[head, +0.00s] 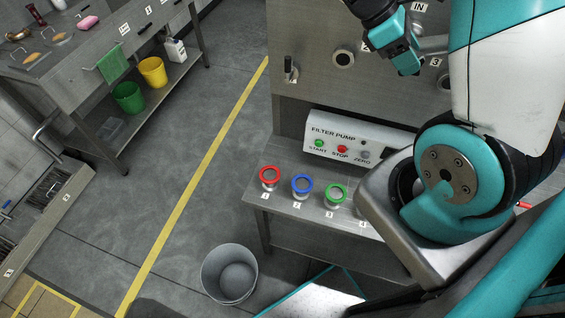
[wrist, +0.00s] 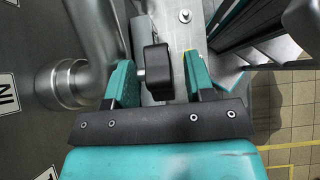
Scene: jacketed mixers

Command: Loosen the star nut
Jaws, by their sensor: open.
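A black knob (wrist: 157,72), which looks like the star nut, shows in the wrist view with a short pale metal stem on its left side. My gripper (wrist: 160,80) is open, with one teal finger on each side of the knob. The left finger is close to the stem; I cannot tell whether either finger touches. The knob's lobes are not clear from this angle. In the head view my arm covers the upper right, and I cannot make out the nut or the fingertips there.
A steel pipe (wrist: 85,80) with a flange lies left of the fingers. A filter pump box (head: 345,140) and several coloured rings stand on a low steel bench (head: 285,208). A grey bucket (head: 229,273) is on the floor. The floor left of the yellow line is mostly clear.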

